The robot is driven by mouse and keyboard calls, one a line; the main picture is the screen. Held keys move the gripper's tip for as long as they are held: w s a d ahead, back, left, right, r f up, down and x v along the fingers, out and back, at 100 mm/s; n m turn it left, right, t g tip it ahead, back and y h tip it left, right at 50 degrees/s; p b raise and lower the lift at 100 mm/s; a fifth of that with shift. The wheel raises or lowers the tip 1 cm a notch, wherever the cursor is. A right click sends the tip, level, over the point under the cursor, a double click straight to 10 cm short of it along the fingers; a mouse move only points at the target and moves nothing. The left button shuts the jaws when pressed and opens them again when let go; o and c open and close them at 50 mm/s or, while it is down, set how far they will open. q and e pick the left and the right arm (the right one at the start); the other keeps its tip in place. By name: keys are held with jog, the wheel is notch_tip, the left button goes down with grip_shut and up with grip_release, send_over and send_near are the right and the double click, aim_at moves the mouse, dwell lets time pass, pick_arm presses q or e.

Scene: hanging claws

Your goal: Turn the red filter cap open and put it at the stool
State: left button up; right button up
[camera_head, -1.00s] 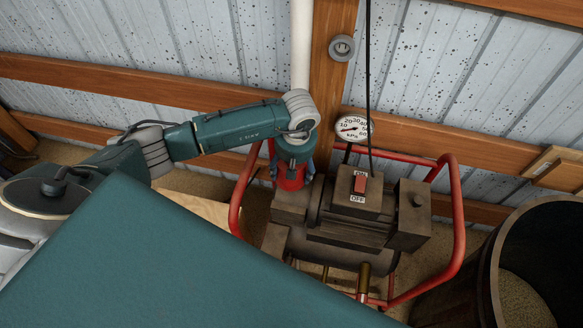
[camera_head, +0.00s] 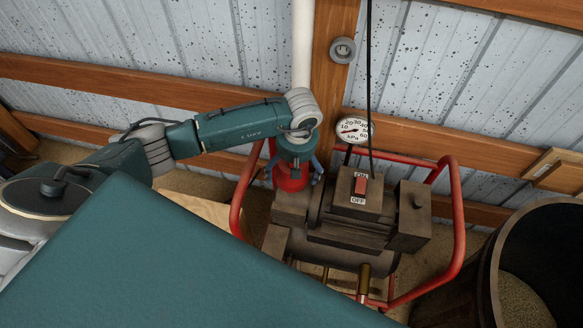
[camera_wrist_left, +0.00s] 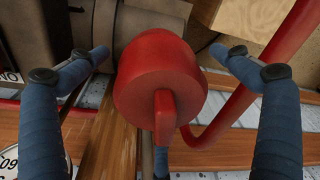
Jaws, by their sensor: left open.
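The red filter cap (camera_wrist_left: 160,80) is a round red piece with a raised grip bar, seen close up in the left wrist view. It sits on the left end of the pump. In the head view the cap (camera_head: 288,180) is partly hidden by my left gripper (camera_head: 293,174). That gripper points down over the cap. In the left wrist view its blue fingers (camera_wrist_left: 162,75) are spread on either side of the cap, with gaps between, and hold nothing. The stool (camera_head: 195,208) may be the light wooden surface left of the pump, partly hidden. My right gripper is not in view.
The pump (camera_head: 345,215) has a red tube frame (camera_head: 459,210) around it, an ON/OFF switch (camera_head: 361,185) and a pressure gauge (camera_head: 354,128). A dark barrel (camera_head: 488,270) stands at the lower right. A wooden beam (camera_head: 331,75) stands behind.

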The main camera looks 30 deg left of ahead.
pick_arm(q)
jog(key=shift+r+p, duration=1.35)
jog(key=shift+r, duration=1.35)
